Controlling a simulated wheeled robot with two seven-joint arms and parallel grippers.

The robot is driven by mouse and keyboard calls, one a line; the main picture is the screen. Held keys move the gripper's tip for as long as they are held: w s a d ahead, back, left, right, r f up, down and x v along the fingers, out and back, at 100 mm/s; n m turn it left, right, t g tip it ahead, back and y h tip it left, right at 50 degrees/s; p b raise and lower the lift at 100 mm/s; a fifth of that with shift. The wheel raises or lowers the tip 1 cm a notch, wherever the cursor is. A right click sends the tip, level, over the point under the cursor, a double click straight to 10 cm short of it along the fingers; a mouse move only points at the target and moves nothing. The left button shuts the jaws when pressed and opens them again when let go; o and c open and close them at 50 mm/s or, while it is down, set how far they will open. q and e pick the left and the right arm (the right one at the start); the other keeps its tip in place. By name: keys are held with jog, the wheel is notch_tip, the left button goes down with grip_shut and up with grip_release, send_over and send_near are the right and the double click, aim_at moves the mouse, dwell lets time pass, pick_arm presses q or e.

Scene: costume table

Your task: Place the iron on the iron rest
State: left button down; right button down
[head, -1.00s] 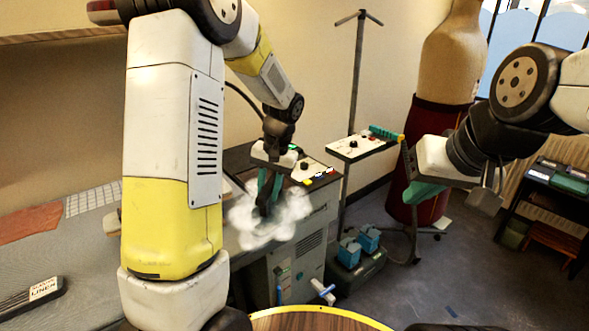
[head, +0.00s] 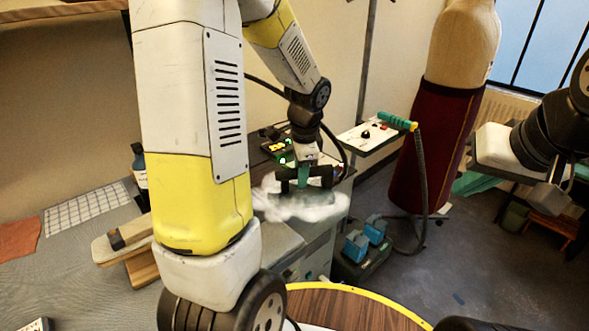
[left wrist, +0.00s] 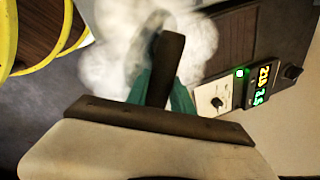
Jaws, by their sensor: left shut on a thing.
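My left gripper (head: 303,180) is shut on the black handle of the iron (head: 322,176), over the top of the grey cabinet. The handle also shows between the teal fingers in the left wrist view (left wrist: 165,70). White steam hides the iron's lower body, so I cannot tell whether it touches anything. I cannot make out the iron rest; steam and the gripper cover that part of the cabinet top. My right gripper (head: 472,183) is at the right, away from the cabinet, with teal fingers partly seen; its opening is unclear.
A control panel with lit displays (left wrist: 262,83) stands close behind the iron. A white panel (head: 366,136) with a teal-handled hose is to the right. A wooden sleeve board (head: 125,238) lies on the left table.

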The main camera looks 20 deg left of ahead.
aim_at(291, 173)
pick_arm(q)
jog(key=m, duration=0.4)
jog(key=s+a+m+h, duration=0.1)
jog(key=m, duration=0.1)
jog(key=shift+s+r, duration=0.1)
jog(key=shift+r, duration=0.25)
jog(key=m, duration=0.3)
jog(key=s+m+h, duration=0.1)
jog(key=m, duration=0.1)
jog(key=shift+s+a+r, duration=0.1)
jog(key=shift+a+r, duration=0.15)
jog(key=shift+a, duration=0.15)
jog(key=shift+a+m, duration=0.1)
jog(key=shift+m, duration=0.2)
jog(key=w+a+f, duration=0.2)
jog(key=w+a, duration=0.2)
jog(key=w, duration=0.2)
jog(key=w+a+f, duration=0.3)
jog(key=w+a, duration=0.1)
jog(key=w, duration=0.3)
jog(key=shift+w+a, duration=0.15)
jog(key=shift+w, duration=0.05)
